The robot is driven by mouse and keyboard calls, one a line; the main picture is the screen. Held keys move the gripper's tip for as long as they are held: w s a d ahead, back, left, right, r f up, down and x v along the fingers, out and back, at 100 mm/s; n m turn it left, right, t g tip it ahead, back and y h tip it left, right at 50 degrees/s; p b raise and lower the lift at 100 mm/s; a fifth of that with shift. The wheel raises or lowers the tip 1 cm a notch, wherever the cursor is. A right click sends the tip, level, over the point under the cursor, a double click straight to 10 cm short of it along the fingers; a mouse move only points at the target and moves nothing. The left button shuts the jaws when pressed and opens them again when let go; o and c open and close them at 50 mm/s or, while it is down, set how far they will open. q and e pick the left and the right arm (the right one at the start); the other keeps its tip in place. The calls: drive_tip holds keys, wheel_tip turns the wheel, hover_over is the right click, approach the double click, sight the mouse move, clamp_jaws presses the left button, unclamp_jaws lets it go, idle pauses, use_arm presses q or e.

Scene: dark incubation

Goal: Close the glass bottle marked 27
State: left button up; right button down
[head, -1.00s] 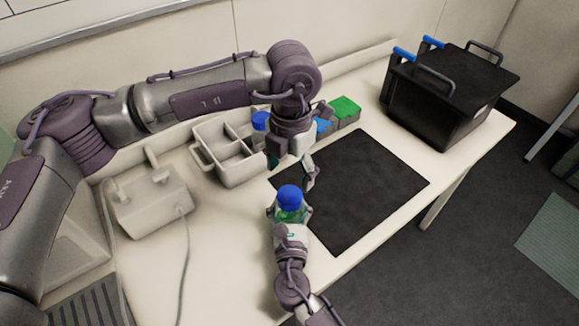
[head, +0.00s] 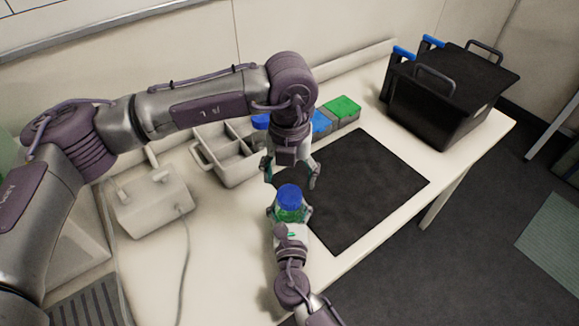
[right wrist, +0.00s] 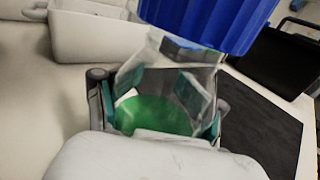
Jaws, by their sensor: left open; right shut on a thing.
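A glass bottle (head: 290,214) with green contents is held upright at the near left edge of the dark mat. A blue cap (head: 289,194) is at its top; I cannot tell how tightly it sits. My right gripper (head: 291,212) is shut around the bottle's body. In the right wrist view the bottle (right wrist: 155,115) shows between the fingers, with the ribbed blue cap (right wrist: 210,18) at its mouth. My left gripper (head: 291,177) is open, pointing down just above and behind the cap, its fingers apart and empty. No number 27 is legible.
A light grey divided caddy (head: 207,160) stands behind, with a blue-topped item (head: 261,121). Blue (head: 321,122) and green (head: 344,107) topped boxes stand beside it. A black crate (head: 425,105) is at the right. A white device (head: 152,205) is at left. The dark mat (head: 370,190) is clear.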

sight(289, 194)
use_arm(q)
wheel_tip(289, 194, down, 6)
drive_tip(key=shift+r, duration=0.1)
idle(0.4)
drive_tip(key=c, duration=1.2)
drive_tip(key=m, duration=0.7)
drive_tip(key=shift+m, duration=0.4)
drive_tip(key=m, duration=0.7)
drive_tip(key=o, duration=1.4)
drive_tip(key=shift+c, duration=0.2)
